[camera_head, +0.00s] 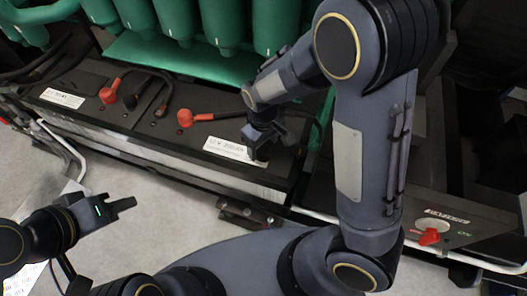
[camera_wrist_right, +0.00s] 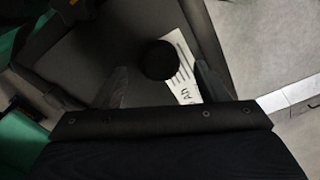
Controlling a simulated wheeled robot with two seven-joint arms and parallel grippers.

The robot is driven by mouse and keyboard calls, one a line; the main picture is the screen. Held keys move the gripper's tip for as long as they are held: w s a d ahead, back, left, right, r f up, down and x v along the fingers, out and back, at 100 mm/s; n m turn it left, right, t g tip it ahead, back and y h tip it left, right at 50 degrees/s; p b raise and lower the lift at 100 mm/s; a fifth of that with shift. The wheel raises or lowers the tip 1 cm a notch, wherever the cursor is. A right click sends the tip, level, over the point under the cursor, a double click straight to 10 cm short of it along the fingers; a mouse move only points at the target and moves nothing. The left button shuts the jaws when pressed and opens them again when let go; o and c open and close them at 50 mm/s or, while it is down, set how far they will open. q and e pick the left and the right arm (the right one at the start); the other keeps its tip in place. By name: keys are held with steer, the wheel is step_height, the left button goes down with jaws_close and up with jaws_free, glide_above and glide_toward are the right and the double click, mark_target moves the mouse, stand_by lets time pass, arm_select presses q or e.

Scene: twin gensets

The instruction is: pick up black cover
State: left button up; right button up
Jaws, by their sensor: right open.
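The black cover (camera_wrist_right: 158,60) is a dark round cap in the right wrist view. It sits by the white label on the dark battery top, between the two fingers of my right gripper (camera_wrist_right: 165,84). The fingers are apart, with a gap on both sides of the cover. In the head view my right gripper (camera_head: 262,146) is low over the right end of the battery top and hides the cover. My left gripper (camera_head: 122,206) is over the floor at the left, away from the cover; its jaw opening is not clear.
Red terminal covers (camera_head: 109,94) (camera_head: 186,117) with cables stand on the battery tops to the left. Green engine parts (camera_head: 222,25) rise behind. A panel with a red switch (camera_head: 430,237) is at the right. Pale floor (camera_head: 180,222) lies in front.

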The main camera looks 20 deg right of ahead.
step_height(320, 180, down, 3)
steer(key=shift+r, duration=0.15)
steer(key=c, duration=1)
steer(key=shift+c, duration=0.2)
steer(key=shift+r, duration=0.15)
